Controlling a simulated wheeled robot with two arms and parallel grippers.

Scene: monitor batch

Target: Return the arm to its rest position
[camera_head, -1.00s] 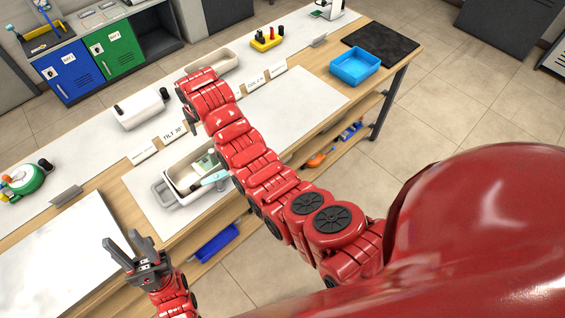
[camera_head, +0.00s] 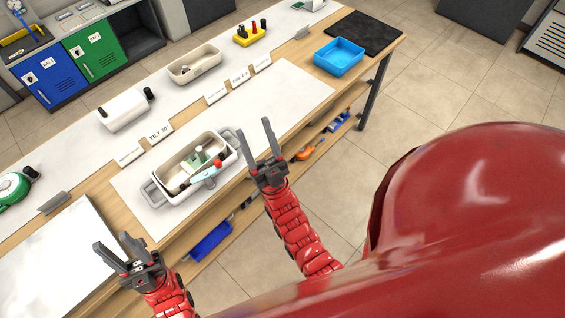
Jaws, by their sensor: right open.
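My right gripper (camera_head: 257,150) is open and empty, its two dark fingers pointing up in the picture. It shows in front of the workbench (camera_head: 105,184), just right of a light grey bin (camera_head: 212,178), apart from it as far as I can tell. My red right arm is drawn back below it. My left gripper (camera_head: 116,254) is also open and empty at the lower left, by the front edge of the bench. The bin holds a green-and-white item and a light blue tool with a red end.
A blue tray (camera_head: 339,57) and a black mat (camera_head: 364,33) are at the bench's far right. A beige tray (camera_head: 194,65), a white box (camera_head: 124,111), a yellow holder (camera_head: 249,35) and label cards stand along the back. Floor is clear right of the bench.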

